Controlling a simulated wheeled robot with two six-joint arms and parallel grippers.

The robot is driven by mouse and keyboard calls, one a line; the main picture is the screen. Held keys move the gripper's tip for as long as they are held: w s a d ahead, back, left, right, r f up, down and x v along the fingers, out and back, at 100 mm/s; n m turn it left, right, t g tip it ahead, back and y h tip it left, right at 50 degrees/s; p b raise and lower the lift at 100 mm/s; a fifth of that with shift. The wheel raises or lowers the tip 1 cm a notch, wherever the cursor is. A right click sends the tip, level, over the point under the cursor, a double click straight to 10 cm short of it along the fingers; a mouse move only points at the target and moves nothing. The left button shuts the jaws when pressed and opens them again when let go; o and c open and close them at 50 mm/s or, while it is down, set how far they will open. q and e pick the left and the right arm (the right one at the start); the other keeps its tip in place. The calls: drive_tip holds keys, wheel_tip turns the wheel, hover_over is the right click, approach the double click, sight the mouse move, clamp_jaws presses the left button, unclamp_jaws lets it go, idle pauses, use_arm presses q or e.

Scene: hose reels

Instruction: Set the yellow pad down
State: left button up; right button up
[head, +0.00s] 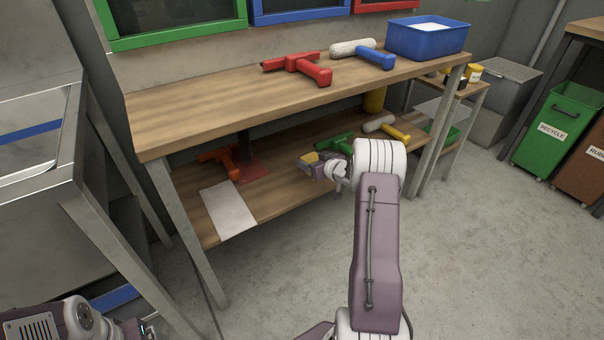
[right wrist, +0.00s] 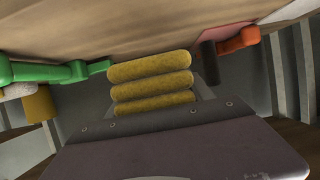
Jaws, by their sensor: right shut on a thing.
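The yellow pad (head: 310,157) is small in the head view, held over the lower shelf (head: 275,194). In the right wrist view the pad (right wrist: 150,84) shows as several thick, rounded yellow ridges. My right gripper (head: 321,165) is shut on it, reaching in between the two levels of the workbench. I cannot tell whether the pad touches the shelf. My left gripper is not in view; only part of my left arm shows at the bottom left of the head view.
A green tool (head: 336,144) and a yellow-handled roller (head: 388,128) lie right of the pad. An orange tool (head: 219,160), a red plate (head: 252,172) and a white sheet (head: 228,209) lie left. The tabletop (head: 200,102) hangs above; bare shelf lies between sheet and gripper.

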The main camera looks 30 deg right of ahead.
sight(301, 176)
drive_tip(key=w, duration=0.1)
drive_tip(key=w+a+f+b, duration=0.1)
drive_tip(key=w+f, duration=0.1)
drive_tip(key=shift+a+f, duration=0.25)
drive_tip(key=shift+a, duration=0.05)
drive_tip(key=shift+w+a, duration=0.1)
drive_tip(key=shift+w, duration=0.3)
wheel_tip(301, 176, down, 4)
drive_tip(key=b, duration=0.4)
drive_tip(key=shift+f, duration=0.25)
drive_tip(key=shift+r, duration=0.3)
drive_tip(key=o, duration=1.4)
drive_tip(key=shift+f, duration=0.15)
drive_tip(key=shift+c, duration=0.2)
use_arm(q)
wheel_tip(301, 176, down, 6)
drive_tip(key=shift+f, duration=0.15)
